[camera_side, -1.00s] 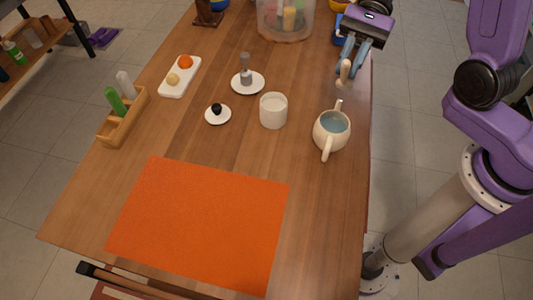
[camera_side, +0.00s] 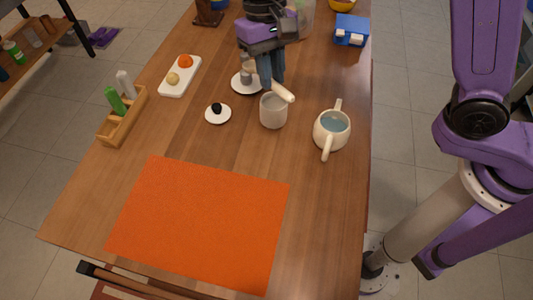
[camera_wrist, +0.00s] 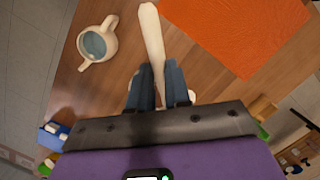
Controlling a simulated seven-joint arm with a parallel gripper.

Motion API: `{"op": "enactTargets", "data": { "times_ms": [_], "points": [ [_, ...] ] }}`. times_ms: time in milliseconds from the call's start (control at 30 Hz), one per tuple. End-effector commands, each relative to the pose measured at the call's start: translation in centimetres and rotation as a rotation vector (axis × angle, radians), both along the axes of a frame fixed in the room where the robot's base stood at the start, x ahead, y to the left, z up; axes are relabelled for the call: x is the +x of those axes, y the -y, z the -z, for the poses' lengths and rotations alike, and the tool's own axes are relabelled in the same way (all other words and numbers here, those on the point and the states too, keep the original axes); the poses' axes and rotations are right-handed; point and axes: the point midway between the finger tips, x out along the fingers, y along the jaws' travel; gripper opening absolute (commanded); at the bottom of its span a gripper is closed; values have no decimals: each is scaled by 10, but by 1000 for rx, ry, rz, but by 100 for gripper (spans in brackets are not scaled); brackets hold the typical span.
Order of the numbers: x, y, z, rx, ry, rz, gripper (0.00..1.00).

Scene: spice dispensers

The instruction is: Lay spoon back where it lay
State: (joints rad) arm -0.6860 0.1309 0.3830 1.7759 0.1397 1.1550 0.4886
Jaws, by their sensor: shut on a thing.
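My gripper (camera_side: 270,82) is above the back middle of the table, with its fingers closed on a cream-coloured spoon (camera_side: 284,92). In the wrist view the spoon (camera_wrist: 150,28) sticks out beyond the fingertips, and its held part is hidden between them. In the side view the spoon crosses over the rim of a white cup (camera_side: 273,114); I cannot tell whether it touches. A white saucer (camera_side: 240,91) with a grey metal object (camera_side: 246,77) on it is just left of my gripper, partly hidden.
A two-handled mug with bluish contents (camera_side: 331,132) stands to the right. A small plate with a black knob (camera_side: 218,115), a wooden rack with bottles (camera_side: 122,125) and a white tray (camera_side: 172,90) stand left. A blue box (camera_side: 351,30) is at the back right. The orange mat (camera_side: 200,220) is bare.

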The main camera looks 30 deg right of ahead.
Motion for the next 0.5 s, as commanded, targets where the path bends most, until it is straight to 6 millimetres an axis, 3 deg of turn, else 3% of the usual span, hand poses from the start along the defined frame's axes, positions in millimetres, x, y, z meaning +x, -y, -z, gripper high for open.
{"op": "enactTargets", "data": {
  "times_ms": [267,500],
  "points": [
    [-2,0,45,-5,50,-2,0],
    [-4,1,111,-11,119,-3,0]
  ]
}}
